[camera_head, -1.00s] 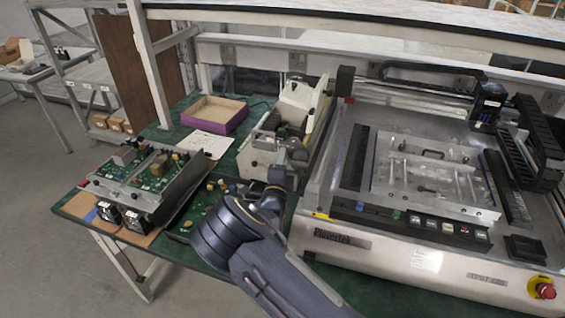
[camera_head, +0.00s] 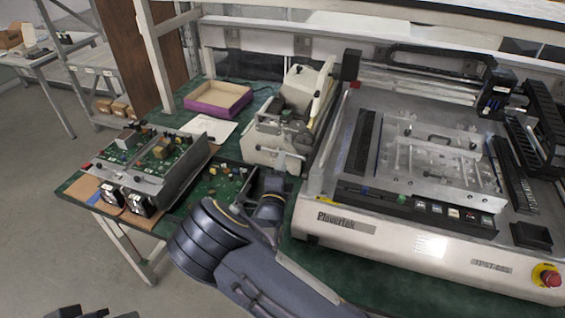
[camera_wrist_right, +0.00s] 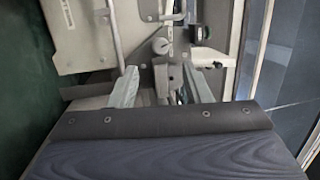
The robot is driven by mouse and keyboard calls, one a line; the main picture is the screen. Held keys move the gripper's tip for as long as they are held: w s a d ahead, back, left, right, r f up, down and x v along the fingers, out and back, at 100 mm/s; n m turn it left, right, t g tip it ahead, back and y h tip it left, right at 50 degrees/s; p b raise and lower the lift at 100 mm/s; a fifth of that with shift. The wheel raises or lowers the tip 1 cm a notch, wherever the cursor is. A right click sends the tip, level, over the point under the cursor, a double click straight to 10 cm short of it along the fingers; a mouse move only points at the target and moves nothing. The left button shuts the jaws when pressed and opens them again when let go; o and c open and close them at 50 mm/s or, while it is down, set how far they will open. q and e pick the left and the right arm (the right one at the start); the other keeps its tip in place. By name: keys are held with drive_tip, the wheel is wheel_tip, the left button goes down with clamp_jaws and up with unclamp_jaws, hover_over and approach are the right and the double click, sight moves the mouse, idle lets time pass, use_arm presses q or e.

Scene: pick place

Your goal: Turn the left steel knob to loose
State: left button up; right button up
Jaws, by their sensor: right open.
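A beige bench device (camera_head: 262,140) with steel rods and levers stands in the middle of the table. My right gripper (camera_head: 272,180) is at its front side, with its fingers hard to make out there. In the right wrist view the right gripper (camera_wrist_right: 160,72) is open and empty, its two pale fingers pointing at the device. A small round steel knob (camera_wrist_right: 160,46) lies beyond the fingertips, roughly between them and apart from them. I cannot tell whether it is the left one. Dark shapes at the bottom left edge may be my left gripper (camera_head: 82,312).
A large steel machine (camera_head: 345,222) with a red stop button (camera_head: 549,278) stands close on the right. Circuit boards on a fixture (camera_head: 150,160) are on the left. A purple box (camera_head: 218,98) and white paper (camera_head: 208,128) lie behind. A shelf frame rises above.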

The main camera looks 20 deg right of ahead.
sight(287, 141)
drive_tip(key=w+d+m+h+b, duration=0.1)
drive_tip(key=w+m+b, duration=0.1)
drive_tip(key=m+b, duration=0.1)
drive_tip(key=w+d+m+b, duration=0.1)
drive_tip(key=w+m+b, duration=0.1)
drive_tip(key=b, duration=0.2)
drive_tip(key=w+d+r+m+h+b, duration=0.1)
drive_tip(key=w+m+b, duration=0.2)
drive_tip(key=b, duration=0.1)
drive_tip(key=shift+r+m+g+h, duration=0.1)
drive_tip(key=shift+m+g+h, duration=0.2)
drive_tip(key=shift+g, duration=0.1)
